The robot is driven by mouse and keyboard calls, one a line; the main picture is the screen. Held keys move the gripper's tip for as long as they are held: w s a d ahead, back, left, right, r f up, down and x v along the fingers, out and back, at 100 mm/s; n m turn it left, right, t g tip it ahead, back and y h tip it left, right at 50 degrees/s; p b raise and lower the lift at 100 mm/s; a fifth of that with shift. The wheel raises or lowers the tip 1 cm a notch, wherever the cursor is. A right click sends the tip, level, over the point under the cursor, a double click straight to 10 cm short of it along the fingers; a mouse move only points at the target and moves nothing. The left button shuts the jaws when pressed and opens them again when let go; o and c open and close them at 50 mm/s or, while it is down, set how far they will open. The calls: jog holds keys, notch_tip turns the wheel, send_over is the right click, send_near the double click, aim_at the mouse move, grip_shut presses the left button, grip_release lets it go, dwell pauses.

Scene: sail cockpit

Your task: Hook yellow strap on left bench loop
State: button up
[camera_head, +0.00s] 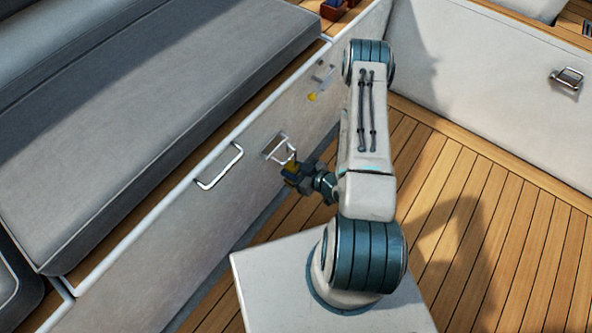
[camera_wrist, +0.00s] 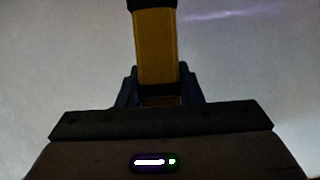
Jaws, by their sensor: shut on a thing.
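My gripper (camera_head: 292,174) is at the front face of the left bench, shut on the yellow strap (camera_head: 291,166). In the wrist view the strap (camera_wrist: 155,45) stands up from between the fingers (camera_wrist: 158,90), with a dark band at its top. A square metal loop (camera_head: 280,148) is on the bench face, just above and left of my gripper. The strap's upper end is close to the loop's lower right. I cannot tell whether it touches or passes through the loop. The wrist view does not show the loop.
A longer metal handle (camera_head: 220,167) is on the same bench face, to the left. A small yellow piece (camera_head: 312,96) is farther along that face. The grey bench cushion (camera_head: 160,80) lies above. Another loop (camera_head: 568,78) is on the right wall. The wooden floor (camera_head: 500,240) is clear.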

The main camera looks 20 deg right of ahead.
jog(key=shift+w+a+f, duration=0.15)
jog(key=shift+w+f, duration=0.1)
jog(key=shift+f, duration=0.05)
jog(key=shift+f+b, duration=0.7)
jog(key=shift+b, duration=0.1)
jog(key=shift+f+b, duration=0.55)
jog(key=shift+f, duration=0.25)
jog(key=o, duration=1.3)
jog(key=shift+c, duration=0.2)
jog(key=shift+s, duration=0.1)
